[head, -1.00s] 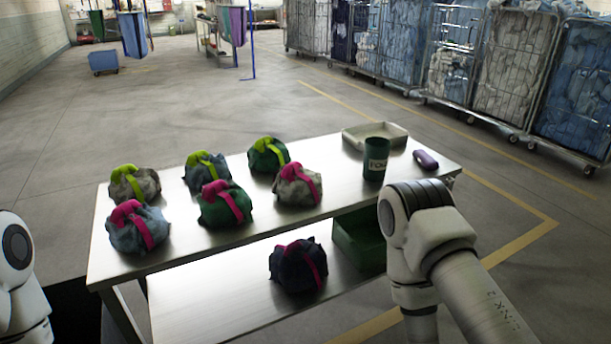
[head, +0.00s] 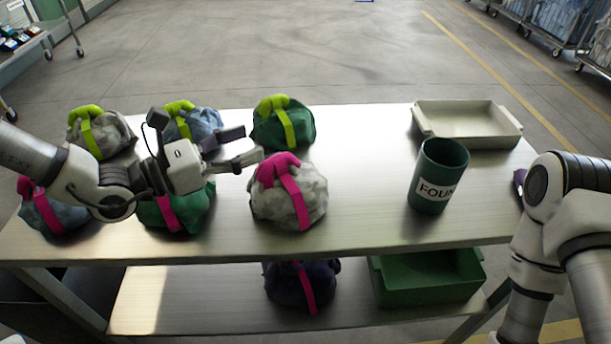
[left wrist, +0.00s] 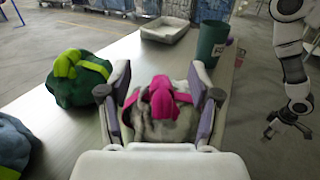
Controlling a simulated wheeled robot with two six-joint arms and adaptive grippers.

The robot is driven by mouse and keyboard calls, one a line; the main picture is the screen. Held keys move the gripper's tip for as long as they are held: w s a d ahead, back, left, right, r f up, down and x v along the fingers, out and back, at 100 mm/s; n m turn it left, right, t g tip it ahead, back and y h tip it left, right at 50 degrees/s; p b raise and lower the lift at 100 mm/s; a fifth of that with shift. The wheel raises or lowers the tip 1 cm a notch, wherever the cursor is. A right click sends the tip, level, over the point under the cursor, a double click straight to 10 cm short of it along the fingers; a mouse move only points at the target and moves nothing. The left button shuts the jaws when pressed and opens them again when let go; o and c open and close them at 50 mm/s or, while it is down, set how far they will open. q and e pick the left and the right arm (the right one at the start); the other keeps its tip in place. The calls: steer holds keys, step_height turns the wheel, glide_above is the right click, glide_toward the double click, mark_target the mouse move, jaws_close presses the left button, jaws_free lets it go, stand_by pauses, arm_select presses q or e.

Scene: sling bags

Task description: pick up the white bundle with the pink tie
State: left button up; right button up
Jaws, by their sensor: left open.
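The white bundle with the pink tie (head: 304,207) sits on the table at the front, right of a green bundle with a pink tie (head: 205,208). My left gripper (head: 246,146) is open at its upper left in the head view. In the left wrist view the white bundle (left wrist: 165,128) with its pink knot shows between the two spread fingers of my left gripper (left wrist: 160,72). I cannot tell whether they touch it. My right gripper (left wrist: 286,126) hangs small at the right of the left wrist view, clear of the bundles; its opening is unclear.
Green (head: 304,118), blue (head: 205,122) and grey (head: 112,132) bundles with lime ties stand behind. A blue pink-tied bundle (head: 62,217) is at left. A green cup (head: 430,185) and cream tray (head: 465,135) stand right. A dark bundle (head: 285,287) and green bin (head: 425,285) are below.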

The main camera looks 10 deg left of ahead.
mark_target(259, 170)
arm_select(q)
steer(key=f, duration=0.4)
steer(key=d+f+b, duration=0.1)
steer(key=f, duration=0.1)
steer(key=shift+w+f, duration=0.3)
steer(key=shift+f, duration=0.05)
steer(key=shift+w+d+r, duration=0.2)
steer(key=shift+w+d, duration=0.2)
steer(key=shift+d, duration=0.25)
steer(key=x, duration=0.4)
steer(key=shift+w+d, duration=0.3)
steer(key=shift+a, duration=0.15)
steer(key=shift+c, duration=1)
jaws_close()
